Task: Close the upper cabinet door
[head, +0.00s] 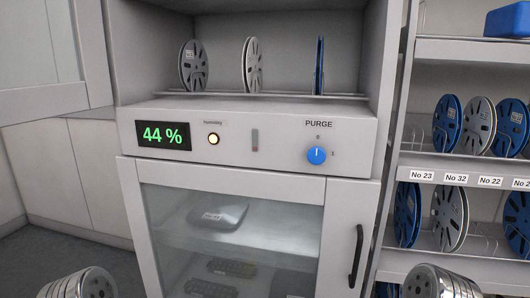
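The upper cabinet door (52,99) is a light grey frame with a glass pane. It stands swung open to the left of the cabinet (240,107), and its top and left side are out of view. The upper compartment is uncovered, with several reels standing in it, including a grey reel (194,66) and a blue reel (319,66). Neither gripper's fingers are in view. Rounded metal parts of my two arms show at the bottom left and bottom right edges, both well apart from the door.
The lower glass door (340,215) is shut, with a dark handle (356,256) at its right. The control panel between has a 44 % display (163,135) and a blue PURGE knob (317,155). A reel rack (455,172) stands close on the right.

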